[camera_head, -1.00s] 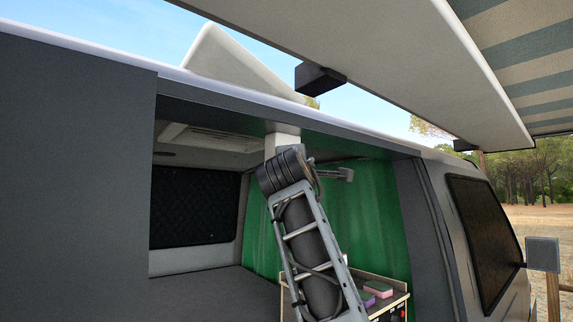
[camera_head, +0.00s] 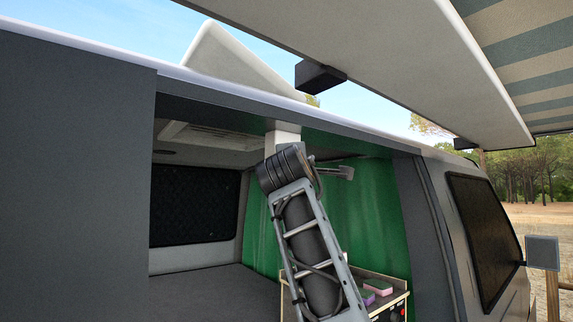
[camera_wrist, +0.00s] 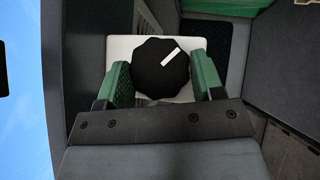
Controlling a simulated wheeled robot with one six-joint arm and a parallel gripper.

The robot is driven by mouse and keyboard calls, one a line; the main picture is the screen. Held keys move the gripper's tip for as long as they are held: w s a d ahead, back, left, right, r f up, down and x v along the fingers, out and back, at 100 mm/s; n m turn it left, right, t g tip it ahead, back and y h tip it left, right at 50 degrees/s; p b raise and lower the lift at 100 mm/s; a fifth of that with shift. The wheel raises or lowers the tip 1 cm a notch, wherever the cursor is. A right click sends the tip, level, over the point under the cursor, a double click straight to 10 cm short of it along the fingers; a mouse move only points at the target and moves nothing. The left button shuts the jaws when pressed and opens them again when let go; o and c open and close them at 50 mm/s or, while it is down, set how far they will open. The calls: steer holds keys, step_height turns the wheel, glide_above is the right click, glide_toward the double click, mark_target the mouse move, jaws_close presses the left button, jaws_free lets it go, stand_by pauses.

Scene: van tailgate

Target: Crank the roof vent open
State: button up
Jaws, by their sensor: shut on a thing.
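In the wrist view a round black knob (camera_wrist: 152,78) with scalloped edges carries a white pointer mark, which slants up and to the right. It sits in front of a white housing (camera_wrist: 119,48). My gripper (camera_wrist: 162,72) has its two green fingers on either side of the knob and is shut on it. In the head view the white housing (camera_head: 283,132) shows just under the roof edge; my wrist hides the knob and fingers. The white roof vent lid (camera_head: 238,65) stands tilted up above the roof. The vent's ceiling frame (camera_head: 200,136) shows inside.
The van's roof edge (camera_head: 345,140) runs just above my wrist. An awning case (camera_head: 400,50) with a dark bracket (camera_head: 318,77) hangs above. A green panel (camera_head: 365,215) and a small cabinet (camera_head: 393,299) with sponges stand behind my arm. A bed (camera_head: 210,292) lies at lower left.

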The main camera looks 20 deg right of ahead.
steer(key=shift+s+a+r, duration=0.1)
steer(key=shift+s+r, duration=0.2)
steer(key=shift+r, duration=0.15)
steer(key=o, duration=0.9)
steer(key=shift+a+f, duration=0.1)
steer(key=shift+a, duration=0.1)
steer(key=shift+w+d+f, duration=0.1)
steer(key=shift+f, duration=0.05)
steer(key=b+v, duration=0.6)
steer(key=v, duration=0.8)
steer(key=shift+b, duration=0.3)
steer(key=shift+c, duration=0.2)
